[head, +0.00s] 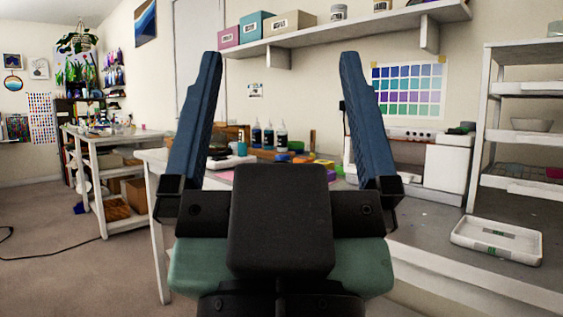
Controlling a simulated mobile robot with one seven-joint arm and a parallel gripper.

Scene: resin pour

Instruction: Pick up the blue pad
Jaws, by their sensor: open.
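My gripper (281,56) is in the foreground with its two dark blue fingers wide apart and pointing up in the picture. Nothing is between the fingers. Beyond it, a white worktable (153,158) holds several small coloured items. A small blue item (283,157) lies among them, seen between the fingers; it is too small to tell surely if it is the blue pad. My gripper is well apart from it. My gripper's body hides part of the tabletop.
Several dark bottles (268,135) stand behind the coloured items. A grey counter with a white tray (496,241) and a white rack (485,120) are at the right. A white bench (92,170) is at the left. The carpet (60,265) at front left is mostly clear, with a black cable.

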